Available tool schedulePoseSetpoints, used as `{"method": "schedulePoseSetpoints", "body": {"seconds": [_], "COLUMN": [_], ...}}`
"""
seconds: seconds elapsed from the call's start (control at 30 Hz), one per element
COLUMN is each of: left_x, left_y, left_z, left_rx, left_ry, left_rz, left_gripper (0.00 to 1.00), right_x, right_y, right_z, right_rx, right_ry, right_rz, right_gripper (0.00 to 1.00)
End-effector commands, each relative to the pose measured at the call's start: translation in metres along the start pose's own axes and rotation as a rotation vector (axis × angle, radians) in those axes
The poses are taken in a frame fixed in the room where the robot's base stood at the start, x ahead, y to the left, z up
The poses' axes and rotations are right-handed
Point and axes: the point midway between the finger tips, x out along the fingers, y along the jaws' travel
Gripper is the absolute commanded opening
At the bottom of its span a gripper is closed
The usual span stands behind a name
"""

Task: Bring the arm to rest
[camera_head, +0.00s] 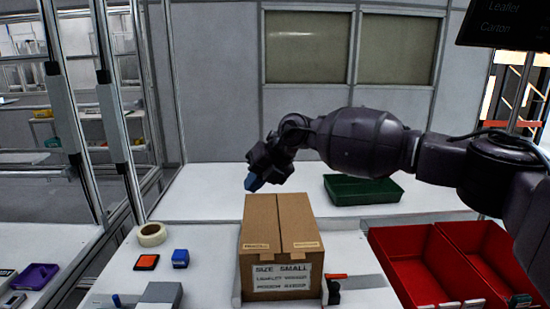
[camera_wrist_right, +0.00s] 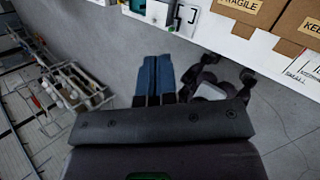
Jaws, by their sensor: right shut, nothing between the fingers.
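My right arm (camera_head: 365,140) comes in from the right and reaches across above the white table. Its gripper (camera_head: 251,183) hangs near the top left of the closed cardboard carton marked "SIZE SMALL" (camera_head: 281,279), apart from it as far as I can tell. In the right wrist view the two blue fingers (camera_wrist_right: 155,78) lie together with nothing between them, over the grey floor. My left gripper is in neither view.
A green tray (camera_head: 362,190) lies behind the carton, under my right arm. Red bins (camera_head: 425,265) stand at the right. A tape roll (camera_head: 151,234), an orange-black pad (camera_head: 146,262) and a blue block (camera_head: 180,258) lie left of the carton. Metal posts rise at the left.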

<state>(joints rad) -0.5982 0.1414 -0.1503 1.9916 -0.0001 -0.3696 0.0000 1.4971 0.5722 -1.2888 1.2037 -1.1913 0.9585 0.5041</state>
Motion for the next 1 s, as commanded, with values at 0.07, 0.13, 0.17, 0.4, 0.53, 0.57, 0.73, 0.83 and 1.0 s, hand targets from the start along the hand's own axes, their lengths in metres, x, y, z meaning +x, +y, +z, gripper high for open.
{"method": "schedulePoseSetpoints", "body": {"seconds": [0.07, 0.13, 0.17, 0.4, 0.53, 0.57, 0.73, 0.83, 1.0], "left_x": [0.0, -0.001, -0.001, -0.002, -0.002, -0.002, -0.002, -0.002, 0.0], "left_y": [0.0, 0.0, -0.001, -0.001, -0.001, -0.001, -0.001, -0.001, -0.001], "left_z": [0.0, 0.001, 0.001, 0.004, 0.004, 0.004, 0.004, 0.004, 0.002], "left_rx": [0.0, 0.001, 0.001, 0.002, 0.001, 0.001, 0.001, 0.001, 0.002], "left_ry": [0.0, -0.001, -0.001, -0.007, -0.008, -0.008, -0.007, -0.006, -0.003], "left_rz": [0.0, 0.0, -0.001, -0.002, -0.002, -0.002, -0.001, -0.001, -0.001], "left_gripper": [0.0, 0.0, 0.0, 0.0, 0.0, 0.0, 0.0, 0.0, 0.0], "right_x": [0.001, 0.003, 0.003, -0.006, -0.015, -0.016, -0.022, -0.022, -0.019], "right_y": [0.044, 0.077, 0.089, 0.136, 0.127, 0.123, 0.085, 0.056, -0.003], "right_z": [0.0, -0.005, -0.007, -0.023, -0.027, -0.028, -0.035, -0.042, -0.061], "right_rx": [-0.031, -0.027, -0.019, 0.22, 0.409, 0.455, 0.724, 0.885, 1.157], "right_ry": [-0.049, -0.089, -0.107, -0.262, -0.339, -0.355, -0.443, -0.487, -0.557], "right_rz": [0.163, 0.316, 0.382, 0.864, 1.032, 1.063, 1.198, 1.252, 1.307], "right_gripper": [0.0, 0.0, 0.0, 0.0, 0.0, 0.0, 0.0, 0.0, 0.0]}}
